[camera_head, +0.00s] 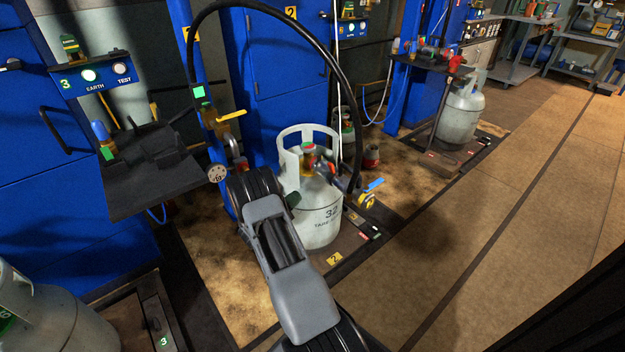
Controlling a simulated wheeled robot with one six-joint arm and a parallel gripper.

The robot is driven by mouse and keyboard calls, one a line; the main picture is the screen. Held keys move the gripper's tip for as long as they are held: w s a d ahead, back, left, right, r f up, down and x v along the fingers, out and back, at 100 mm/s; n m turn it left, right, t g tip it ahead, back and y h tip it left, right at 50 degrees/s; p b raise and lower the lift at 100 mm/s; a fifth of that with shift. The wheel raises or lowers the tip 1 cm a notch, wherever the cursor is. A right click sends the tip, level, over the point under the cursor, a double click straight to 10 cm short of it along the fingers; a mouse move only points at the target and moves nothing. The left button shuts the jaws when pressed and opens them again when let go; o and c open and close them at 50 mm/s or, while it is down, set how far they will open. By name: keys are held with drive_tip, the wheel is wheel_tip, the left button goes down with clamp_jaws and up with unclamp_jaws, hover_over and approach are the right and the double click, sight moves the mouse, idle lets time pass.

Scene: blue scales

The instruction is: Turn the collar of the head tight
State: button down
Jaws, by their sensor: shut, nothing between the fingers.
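The filling head (326,170) sits at the valve of a grey gas cylinder (319,222) marked 32, inside its collar-shaped guard. A black hose (352,95) arches over to the head's side, where a blue lever (374,185) and a yellow brass part (367,201) show. The head's turning collar is too small to make out, and I cannot tell how tight it is. My gripper (292,200) is shut and empty, just left of the cylinder and below the head. My wrist hides most of it. I cannot tell whether it touches the cylinder.
A blue scale post with a dark shelf (150,187) stands at the left. A yellow-handled valve (231,115) is behind my wrist. Another cylinder (461,112) stands at the back right, and one is cut off at lower left. The floor at right (510,210) is clear.

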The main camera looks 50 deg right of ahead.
drive_tip(key=n, duration=0.7)
drive_tip(key=n+b, duration=0.4)
drive_tip(key=n, duration=0.6)
approach(329, 166)
drive_tip(key=x, duration=0.7)
drive_tip(key=shift+d+f, duration=0.2)
drive_tip(key=shift+f, duration=0.05)
drive_tip(key=shift+d+r, duration=0.1)
drive_tip(key=shift+d, duration=0.05)
drive_tip(key=shift+w+r+p, duration=0.1)
drive_tip(key=shift+p, duration=0.3)
